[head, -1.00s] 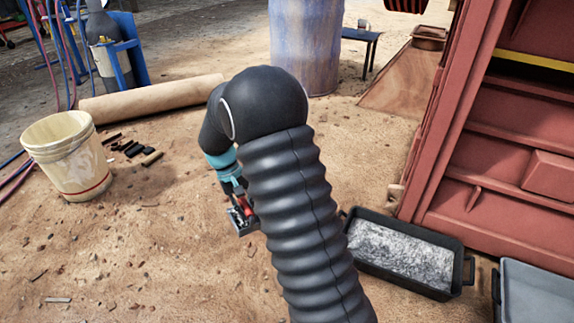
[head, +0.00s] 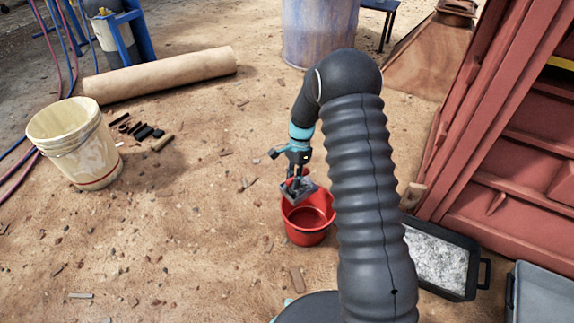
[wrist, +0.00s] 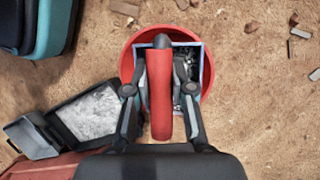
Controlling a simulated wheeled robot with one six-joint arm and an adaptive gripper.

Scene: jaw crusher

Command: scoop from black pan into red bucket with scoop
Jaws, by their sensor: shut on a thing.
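My gripper (head: 296,172) is shut on the scoop's red handle (wrist: 160,95). The scoop's grey square pan (head: 297,190) is over the red bucket (head: 305,228), near its far rim. In the wrist view the scoop pan (wrist: 205,70) lies within the bucket's outline, and grey bits show inside it beside the handle. The exact height of the scoop above the bucket is hard to tell. The black pan (head: 474,268) stands to the right with grey material in it, partly hidden by my arm; it also shows at lower left in the wrist view (wrist: 62,132).
A cream bucket (head: 72,150) stands at left by several small dark pieces (head: 145,131). A tan roll (head: 160,75) lies behind. The red crusher (head: 500,150) rises at right, with a grey bin (head: 545,290) in front. Sandy ground between is mostly clear.

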